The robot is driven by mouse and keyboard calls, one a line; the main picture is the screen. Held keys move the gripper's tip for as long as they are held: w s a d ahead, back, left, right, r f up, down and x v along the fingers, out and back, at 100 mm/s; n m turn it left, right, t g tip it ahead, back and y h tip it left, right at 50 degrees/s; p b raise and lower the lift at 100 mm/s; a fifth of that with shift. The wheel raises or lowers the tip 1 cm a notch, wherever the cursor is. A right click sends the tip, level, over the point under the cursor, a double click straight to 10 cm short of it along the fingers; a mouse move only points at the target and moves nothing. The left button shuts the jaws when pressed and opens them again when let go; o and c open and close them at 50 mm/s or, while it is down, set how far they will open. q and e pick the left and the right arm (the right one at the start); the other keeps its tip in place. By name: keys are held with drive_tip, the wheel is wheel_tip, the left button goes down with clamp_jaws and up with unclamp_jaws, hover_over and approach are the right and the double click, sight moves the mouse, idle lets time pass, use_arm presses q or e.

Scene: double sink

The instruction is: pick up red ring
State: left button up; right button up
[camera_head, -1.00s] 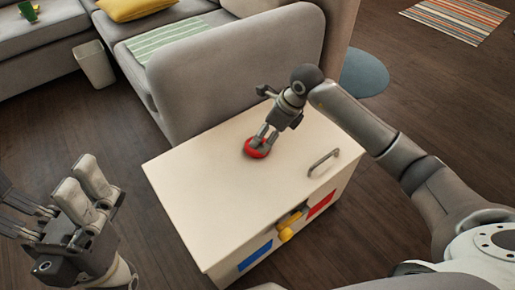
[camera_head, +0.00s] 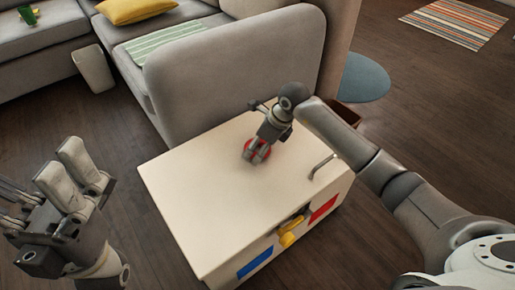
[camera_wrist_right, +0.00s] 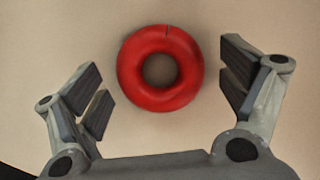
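The red ring (camera_head: 262,155) lies on the cream top of the cabinet (camera_head: 205,190), partly hidden by my right gripper in the head view. In the right wrist view the whole ring (camera_wrist_right: 160,42) shows flat on the surface, with its hole visible. My right gripper (camera_head: 256,154) points down over the ring. Its fingers (camera_wrist_right: 160,85) are open, one on each side, with a gap between each finger and the ring. My left gripper (camera_head: 78,172) is at the lower left, away from the cabinet; its two pale fingers stand apart and hold nothing.
The cabinet has a metal handle (camera_head: 321,167) on top at the right, and blue (camera_head: 255,262), yellow (camera_head: 289,238) and red (camera_head: 323,210) parts on its front. A grey sofa (camera_head: 235,75) stands directly behind it. The cabinet top's left part is clear.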

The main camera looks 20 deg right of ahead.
drive_tip(key=c, duration=0.8)
drive_tip(key=shift+r, duration=0.1)
